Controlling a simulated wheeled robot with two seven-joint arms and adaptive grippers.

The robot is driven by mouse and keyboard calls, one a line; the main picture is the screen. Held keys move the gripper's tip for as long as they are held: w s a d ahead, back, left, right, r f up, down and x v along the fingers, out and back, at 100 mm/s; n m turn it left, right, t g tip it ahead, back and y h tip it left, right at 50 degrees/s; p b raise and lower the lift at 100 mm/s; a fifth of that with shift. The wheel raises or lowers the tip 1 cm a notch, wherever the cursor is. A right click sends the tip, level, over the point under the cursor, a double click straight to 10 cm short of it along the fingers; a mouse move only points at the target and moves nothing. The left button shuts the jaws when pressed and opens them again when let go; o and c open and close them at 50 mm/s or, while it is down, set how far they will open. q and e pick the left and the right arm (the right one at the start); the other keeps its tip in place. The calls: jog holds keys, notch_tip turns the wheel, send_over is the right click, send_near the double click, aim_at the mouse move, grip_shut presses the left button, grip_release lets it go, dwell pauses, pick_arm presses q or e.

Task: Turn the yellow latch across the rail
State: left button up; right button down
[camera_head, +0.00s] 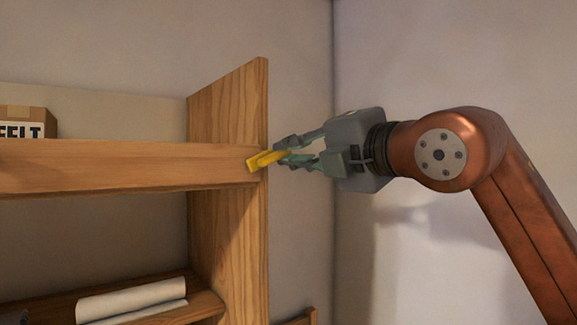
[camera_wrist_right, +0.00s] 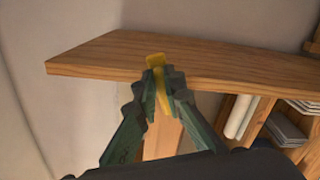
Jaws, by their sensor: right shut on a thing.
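The yellow latch (camera_head: 262,160) sits at the right end of the wooden rail (camera_head: 120,165), by the upright side panel. It is tilted, its right end a little higher than its left. My right gripper (camera_head: 285,157) comes in from the right with its fingers shut on the latch's right end. In the right wrist view the latch (camera_wrist_right: 155,60) shows between and beyond the fingertips (camera_wrist_right: 158,85), which hide part of it. My left gripper is in neither view.
The upright wooden side panel (camera_head: 228,110) stands behind the latch. A box with lettering (camera_head: 25,122) is at the far left behind the rail. A white paper roll (camera_head: 130,298) lies on a lower shelf.

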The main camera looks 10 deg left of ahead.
jog(key=shift+f+m+b, duration=0.15)
jog(key=shift+m+b, duration=0.55)
jog(key=shift+m, duration=0.4)
jog(key=shift+f+m+b, duration=0.15)
jog(key=shift+m+b, duration=0.55)
jog(key=shift+m, duration=0.4)
jog(key=c, duration=2)
grip_release()
jog(key=shift+w, duration=0.1)
jog(key=shift+d, duration=0.1)
jog(key=v, duration=1.2)
jog(key=shift+f, duration=0.1)
